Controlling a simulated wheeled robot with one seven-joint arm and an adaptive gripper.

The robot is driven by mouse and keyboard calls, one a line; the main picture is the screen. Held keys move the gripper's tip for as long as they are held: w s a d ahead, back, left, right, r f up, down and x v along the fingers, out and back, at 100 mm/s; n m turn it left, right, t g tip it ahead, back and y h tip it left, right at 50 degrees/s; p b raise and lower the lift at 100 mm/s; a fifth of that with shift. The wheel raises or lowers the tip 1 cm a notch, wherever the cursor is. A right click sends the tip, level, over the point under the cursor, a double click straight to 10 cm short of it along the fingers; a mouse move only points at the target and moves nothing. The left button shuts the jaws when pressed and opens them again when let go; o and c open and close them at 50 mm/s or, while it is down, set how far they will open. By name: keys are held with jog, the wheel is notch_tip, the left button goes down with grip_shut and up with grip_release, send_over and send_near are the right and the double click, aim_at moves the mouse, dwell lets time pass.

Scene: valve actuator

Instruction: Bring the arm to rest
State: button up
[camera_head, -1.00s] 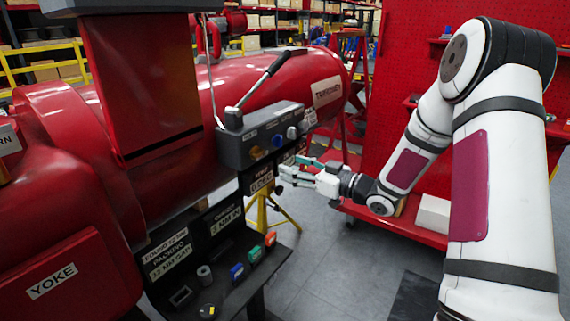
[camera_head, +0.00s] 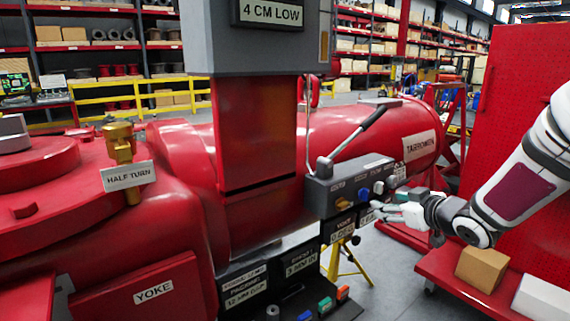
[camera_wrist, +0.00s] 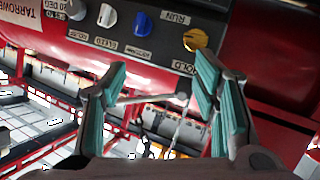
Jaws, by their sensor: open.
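My gripper (camera_head: 392,212) is at the end of my arm, just right of and a little below the grey control box on the red valve actuator. In the wrist view my gripper (camera_wrist: 158,92) shows two teal-padded fingers spread apart with nothing between them. The control box (camera_head: 322,198) carries a yellow-brass knob (camera_head: 343,204), a blue knob (camera_head: 363,194) and a white knob (camera_head: 379,187), and a black-handled lever (camera_head: 357,136) rises from it. The wrist view shows the box face (camera_wrist: 165,35) beyond the fingers. I cannot tell the exact gap to it.
The red actuator body (camera_head: 170,205) fills the left and middle. A red cart (camera_head: 462,283) with a cardboard box (camera_head: 481,268) and a white box (camera_head: 542,298) stands below my arm. A red pegboard panel (camera_head: 520,100) stands behind my arm. Colored blocks (camera_head: 325,304) lie on a low black shelf.

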jog(key=s+r+m+g+h+p, duration=0.25)
jog(key=s+r, duration=0.35)
jog(key=s, duration=0.4)
jog(key=s+r+m+g+h+p, duration=0.2)
jog(key=s+r+h, duration=0.3)
jog(key=s, duration=0.4)
jog(key=s+a+r+m+g+y+p, duration=0.1)
jog(key=s+a, duration=0.3)
jog(key=s, duration=0.8)
jog(key=s+a+r+m+g+y+p, duration=0.1)
jog(key=s+a+g+y+p, duration=0.1)
jog(key=s, duration=1)
jog(key=shift+a+g+y+p, duration=0.45)
jog(key=shift+a+g, duration=0.4)
jog(key=shift+a, duration=0.2)
